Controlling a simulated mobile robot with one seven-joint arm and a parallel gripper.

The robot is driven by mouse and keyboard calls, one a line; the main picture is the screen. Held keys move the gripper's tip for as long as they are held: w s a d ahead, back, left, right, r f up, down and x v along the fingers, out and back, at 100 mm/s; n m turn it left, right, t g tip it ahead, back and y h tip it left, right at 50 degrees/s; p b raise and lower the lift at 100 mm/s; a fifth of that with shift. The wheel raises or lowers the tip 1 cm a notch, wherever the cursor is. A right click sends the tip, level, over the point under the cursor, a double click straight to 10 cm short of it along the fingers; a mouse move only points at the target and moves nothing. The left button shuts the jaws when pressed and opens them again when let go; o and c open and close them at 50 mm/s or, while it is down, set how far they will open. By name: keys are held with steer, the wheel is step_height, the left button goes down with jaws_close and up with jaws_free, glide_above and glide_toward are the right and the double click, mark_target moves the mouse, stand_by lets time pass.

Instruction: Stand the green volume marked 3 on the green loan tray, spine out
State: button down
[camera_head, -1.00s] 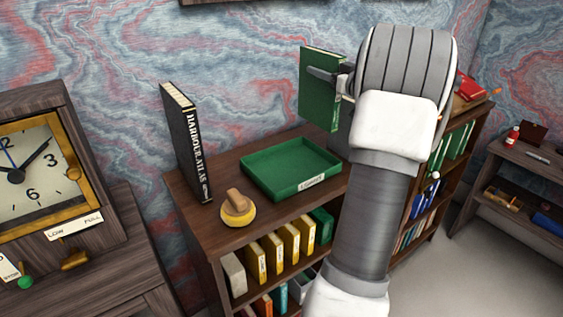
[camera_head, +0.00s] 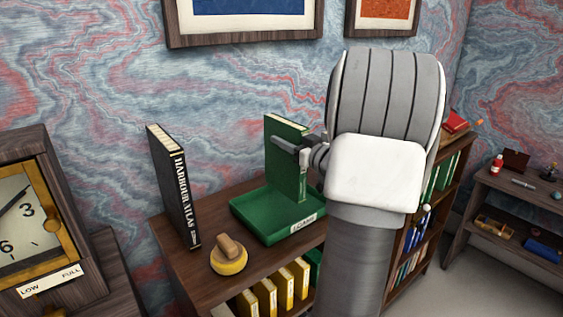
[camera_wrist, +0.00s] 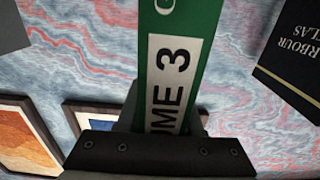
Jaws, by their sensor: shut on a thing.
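The green volume (camera_head: 287,165) is upright in the head view, at or just above the green loan tray (camera_head: 262,222); I cannot tell whether its foot touches the tray floor. My gripper (camera_head: 293,147) is shut on the volume at mid height, coming from the right. In the wrist view the volume's spine (camera_wrist: 174,75) faces the camera, with a white label reading "...ME 3" between the dark jaws (camera_wrist: 162,150). The tray carries a white label on its front edge and lies on top of the wooden bookcase. My arm hides the tray's right part.
A black Harbour Atlas (camera_head: 176,187) stands left of the tray, and a yellow-based wooden knob (camera_head: 229,257) sits in front of it. A clock (camera_head: 30,215) is at far left. Yellow volumes (camera_head: 283,287) fill the shelf below. A right-hand shelf (camera_head: 520,200) holds small items.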

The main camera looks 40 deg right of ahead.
mark_target(285, 158)
steer(key=shift+s+a+f, duration=0.1)
steer(key=shift+a+f, duration=0.2)
steer(key=shift+f, duration=0.5)
steer(key=shift+s+a+f, duration=0.1)
steer(key=shift+a+f, duration=0.15)
steer(key=shift+f, duration=0.6)
steer(key=shift+a+f, duration=0.3)
steer(key=shift+f, duration=0.5)
steer(key=shift+f, duration=0.15)
steer(key=c, duration=0.6)
jaws_free()
steer(key=shift+o, duration=0.2)
